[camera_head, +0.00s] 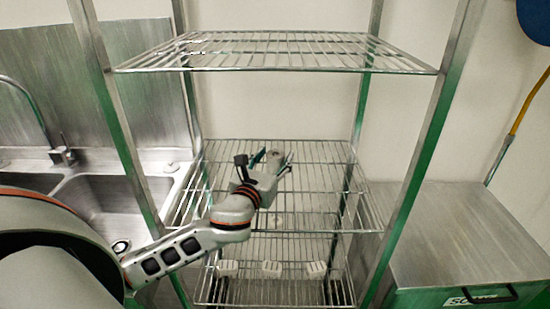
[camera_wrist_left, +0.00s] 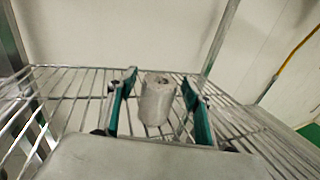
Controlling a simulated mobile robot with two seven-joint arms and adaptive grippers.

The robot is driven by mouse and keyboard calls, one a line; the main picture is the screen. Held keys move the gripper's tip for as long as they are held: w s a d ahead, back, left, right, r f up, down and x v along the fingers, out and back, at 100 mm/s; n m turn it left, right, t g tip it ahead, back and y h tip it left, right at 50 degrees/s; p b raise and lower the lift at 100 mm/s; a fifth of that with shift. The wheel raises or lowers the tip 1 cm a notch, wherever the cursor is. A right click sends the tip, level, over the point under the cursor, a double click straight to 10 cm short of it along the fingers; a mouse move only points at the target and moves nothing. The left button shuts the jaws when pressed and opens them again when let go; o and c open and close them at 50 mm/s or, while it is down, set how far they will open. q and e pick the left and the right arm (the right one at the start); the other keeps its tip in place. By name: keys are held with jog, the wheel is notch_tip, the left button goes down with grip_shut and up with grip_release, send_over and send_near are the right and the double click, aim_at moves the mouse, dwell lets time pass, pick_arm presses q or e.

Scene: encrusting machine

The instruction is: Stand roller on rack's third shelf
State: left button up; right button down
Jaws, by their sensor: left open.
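The roller (camera_wrist_left: 157,99) is a short grey cylinder. In the left wrist view it stands upright on the wire shelf, between the two green-lined fingers of my left gripper (camera_wrist_left: 160,100), with a gap visible on at least the left side. In the head view the roller (camera_head: 276,157) shows just beyond my left gripper (camera_head: 270,160), which is open. The rack (camera_head: 425,150) has metal posts and wire shelves; the roller is on the middle visible shelf (camera_head: 320,152). The roller's lower front is partly hidden by the gripper. My right gripper is not in view.
An upper wire shelf (camera_head: 270,52) spans above my arm. A lower shelf (camera_head: 285,292) carries white blocks (camera_head: 271,269). A sink (camera_head: 110,205) lies left of the rack, and a metal-topped chest (camera_head: 470,230) stands right. The middle shelf is otherwise mostly clear.

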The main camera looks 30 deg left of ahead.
pick_arm(q)
jog(key=b+v, duration=0.1)
jog(key=v, duration=0.9)
jog(key=shift+s+d+f, duration=0.1)
jog(key=shift+s, duration=0.2)
jog(key=shift+s+d, duration=0.1)
jog(key=shift+s, duration=0.45)
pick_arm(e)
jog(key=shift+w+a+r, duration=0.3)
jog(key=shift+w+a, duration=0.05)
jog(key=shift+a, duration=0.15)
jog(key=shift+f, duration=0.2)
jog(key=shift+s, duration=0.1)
